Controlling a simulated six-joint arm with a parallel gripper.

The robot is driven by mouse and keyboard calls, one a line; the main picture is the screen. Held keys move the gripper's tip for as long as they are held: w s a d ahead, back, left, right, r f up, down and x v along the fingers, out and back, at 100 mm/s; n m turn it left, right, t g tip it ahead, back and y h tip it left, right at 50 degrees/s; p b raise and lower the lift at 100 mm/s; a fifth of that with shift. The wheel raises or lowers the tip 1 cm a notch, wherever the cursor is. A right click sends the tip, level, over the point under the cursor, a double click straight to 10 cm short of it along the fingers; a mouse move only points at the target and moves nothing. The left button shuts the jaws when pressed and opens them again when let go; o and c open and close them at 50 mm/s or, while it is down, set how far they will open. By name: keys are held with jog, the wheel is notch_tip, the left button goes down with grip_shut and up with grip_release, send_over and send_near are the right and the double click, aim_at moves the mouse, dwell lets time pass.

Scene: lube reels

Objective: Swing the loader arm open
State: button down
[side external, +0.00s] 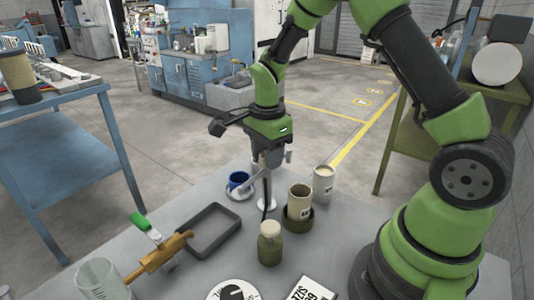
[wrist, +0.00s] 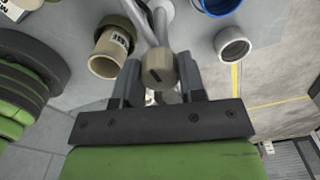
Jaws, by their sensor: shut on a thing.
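My gripper (side external: 268,160) points down over the middle of the grey table. In the wrist view its two dark fingers (wrist: 160,84) are closed on either side of a round tan-grey knob (wrist: 157,66). Grey rods (wrist: 161,28) run from the knob toward the top of the picture; they look like the loader arm, though I cannot make out its hinge. My gripper hides the top of these parts.
A beige cup (side external: 299,200) in a dark holder and a white canister (side external: 323,184) stand right. A green jar (side external: 270,246) is in front. An empty grey tray (side external: 209,231) lies left.

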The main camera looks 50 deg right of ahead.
jog(key=c, duration=0.7)
grip_release()
notch_tip(320, 180, up, 9)
jog(key=shift+r, duration=0.5)
jog(key=s+a+r+n+t+y, duration=0.1)
jog(key=s+a+r+n+t, duration=0.2)
jog(key=s+n, duration=0.5)
jog(key=s+a+r+n+t+y, duration=0.1)
jog(key=s+a+r+n+t, duration=0.3)
jog(key=s+n, duration=0.5)
notch_tip(320, 180, up, 2)
jog(key=shift+s+a+r, duration=0.1)
jog(key=shift+s+a, duration=0.05)
jog(key=shift+s, duration=0.2)
